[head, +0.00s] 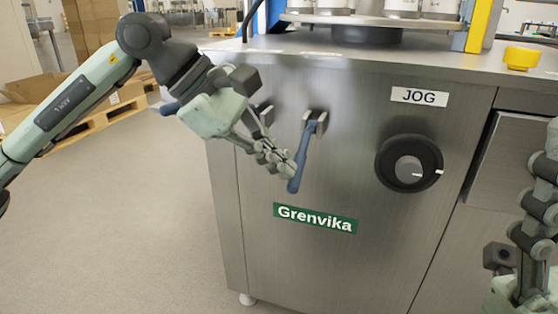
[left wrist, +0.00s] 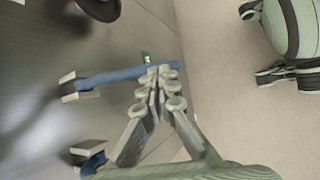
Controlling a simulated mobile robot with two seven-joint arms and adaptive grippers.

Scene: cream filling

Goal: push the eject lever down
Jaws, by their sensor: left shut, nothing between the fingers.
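A blue lever (head: 301,160) hangs from a metal bracket on the steel front panel, its free end pointing down. No name label shows beside it, so I cannot tell if it is the eject lever. A second bracket (head: 263,112) sits to its left, mostly hidden by my left gripper. In the left wrist view that lever (left wrist: 115,77) runs to the fingertips; contact is unclear. My right gripper (head: 540,205) is partly cut off.
A black JOG knob (head: 408,162) is right of the levers, under its JOG label (head: 419,97). A green Grenvika plate (head: 316,218) is below. A yellow button (head: 522,58) stands on the steel top. Floor left of the machine is clear; a pallet (head: 100,120) lies behind my arm.

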